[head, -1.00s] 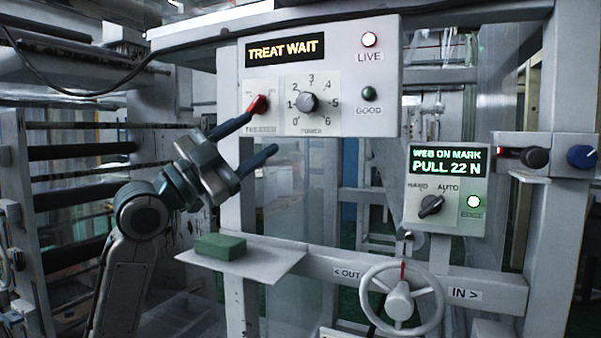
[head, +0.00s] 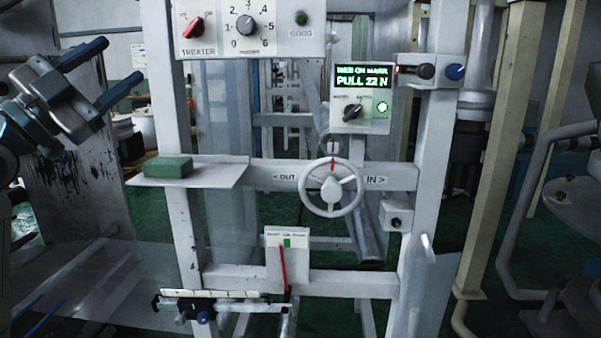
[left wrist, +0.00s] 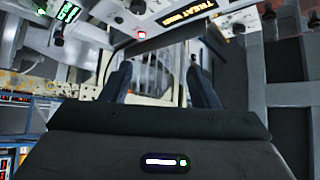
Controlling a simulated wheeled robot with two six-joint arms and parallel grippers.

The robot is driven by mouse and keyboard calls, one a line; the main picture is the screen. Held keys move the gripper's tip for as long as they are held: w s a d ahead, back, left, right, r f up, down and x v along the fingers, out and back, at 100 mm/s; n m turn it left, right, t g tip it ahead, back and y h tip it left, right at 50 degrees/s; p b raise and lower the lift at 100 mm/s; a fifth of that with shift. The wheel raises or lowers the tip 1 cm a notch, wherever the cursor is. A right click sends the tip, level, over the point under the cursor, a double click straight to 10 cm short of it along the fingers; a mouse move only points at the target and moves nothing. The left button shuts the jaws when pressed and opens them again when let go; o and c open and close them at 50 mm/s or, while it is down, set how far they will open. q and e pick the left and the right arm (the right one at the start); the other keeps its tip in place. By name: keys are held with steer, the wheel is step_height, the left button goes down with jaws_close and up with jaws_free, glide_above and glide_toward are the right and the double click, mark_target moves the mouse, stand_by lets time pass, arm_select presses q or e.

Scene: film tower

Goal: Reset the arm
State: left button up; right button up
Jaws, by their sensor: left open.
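My left gripper (head: 110,68) is at the upper left of the head view. Its two dark blue fingers are spread and nothing is between them. It stands to the left of the treater panel (head: 250,48), apart from the red treater knob (head: 194,26). In the left wrist view the two fingers (left wrist: 160,82) show open and empty, and a lit "TREAT" display (left wrist: 186,16) shows above them. My right gripper is in neither view.
A shelf (head: 225,176) holds a green block (head: 168,167). A handwheel (head: 331,188) sits between the OUT and IN labels. A small panel (head: 361,98) reads "PULL 22 N". A red lever (head: 284,268) stands lower on the frame. Green floor shows between the posts.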

arm_select(q)
steer(key=w+d+f+n+g+y, duration=0.1)
steer(key=w+f+n+y, duration=0.15)
steer(key=f, duration=0.85)
steer(key=w+d+f+n+g+y, duration=0.1)
steer(key=f+n+y, duration=0.2)
steer(key=f, duration=0.8)
steer(key=w+d+f+n+g+y, duration=0.1)
steer(key=w+f+n+y, duration=0.15)
steer(key=f, duration=0.85)
steer(key=s+f+n+g+y, duration=0.2)
steer(key=s+f, duration=0.3)
steer(key=f, duration=0.6)
steer(key=s+f+n+g+y, duration=0.3)
steer(key=s+f+n+g, duration=0.15)
steer(key=s+f, duration=1.05)
steer(key=s+a+f+n+g+y, duration=0.25)
steer(key=s+f+g, duration=0.25)
steer(key=s+f, duration=0.7)
step_height(320, 180, down, 26)
steer(key=s+a+n+g, duration=0.1)
steer(key=s+a+g, duration=0.1)
steer(key=s+a+f, duration=0.1)
steer(key=s+f, duration=1.7)
steer(key=f, duration=0.3)
steer(key=shift+a+g, duration=0.35)
steer(key=shift+a, duration=0.05)
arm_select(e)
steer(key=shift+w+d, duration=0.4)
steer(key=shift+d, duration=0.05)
